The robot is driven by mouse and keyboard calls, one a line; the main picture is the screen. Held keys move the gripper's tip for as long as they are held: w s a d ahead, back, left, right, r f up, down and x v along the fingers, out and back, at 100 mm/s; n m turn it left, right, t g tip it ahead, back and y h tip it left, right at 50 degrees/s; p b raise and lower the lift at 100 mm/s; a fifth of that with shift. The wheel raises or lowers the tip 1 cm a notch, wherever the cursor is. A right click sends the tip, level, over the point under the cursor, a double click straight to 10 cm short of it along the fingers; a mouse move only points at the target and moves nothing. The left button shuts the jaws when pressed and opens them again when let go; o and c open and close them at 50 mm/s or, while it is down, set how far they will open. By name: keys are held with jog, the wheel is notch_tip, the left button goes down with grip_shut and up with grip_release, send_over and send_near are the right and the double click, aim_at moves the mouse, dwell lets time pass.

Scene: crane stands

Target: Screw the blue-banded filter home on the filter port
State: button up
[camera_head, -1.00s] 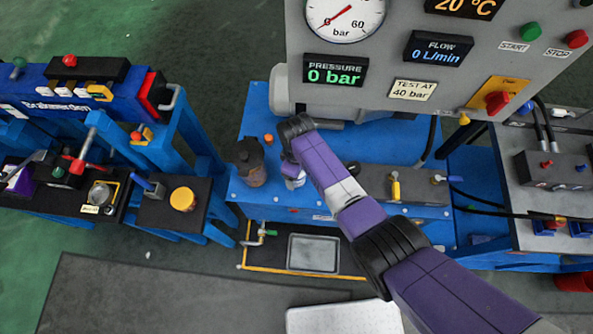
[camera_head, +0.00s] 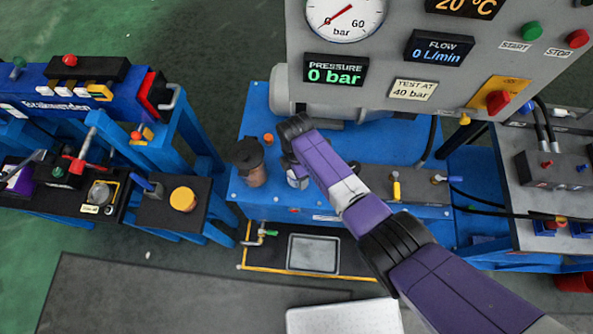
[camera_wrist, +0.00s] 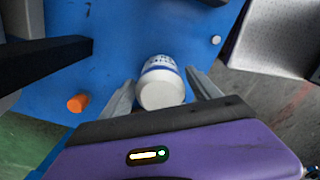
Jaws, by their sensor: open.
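The blue-banded filter, a white canister with a blue band and small print (camera_wrist: 160,82), is between the fingers of my gripper (camera_wrist: 160,88) in the wrist view. The fingers are open, one on each side of it; I cannot tell whether either touches it. In the head view a small part of the filter (camera_head: 297,179) shows beside my purple arm, above the blue bench. My wrist covers much of my gripper in the head view. I cannot make out the filter port for certain in either view.
A dark-capped brownish vessel (camera_head: 252,165) stands just left of my gripper on the blue bench (camera_head: 330,208). An orange cap (camera_head: 268,139) sits behind it. The grey gauge panel (camera_head: 440,60) hangs above at the back. A dark bar (camera_wrist: 45,62) juts in at left in the wrist view.

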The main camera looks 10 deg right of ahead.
jog(key=n, duration=0.5)
jog(key=shift+n, duration=0.3)
grip_shut()
jog(key=m, duration=0.5)
dwell(0.5)
jog(key=shift+m, duration=1.2)
jog(key=shift+o, duration=0.9)
grip_release()
jog(key=shift+m, duration=0.3)
jog(key=shift+f, duration=0.1)
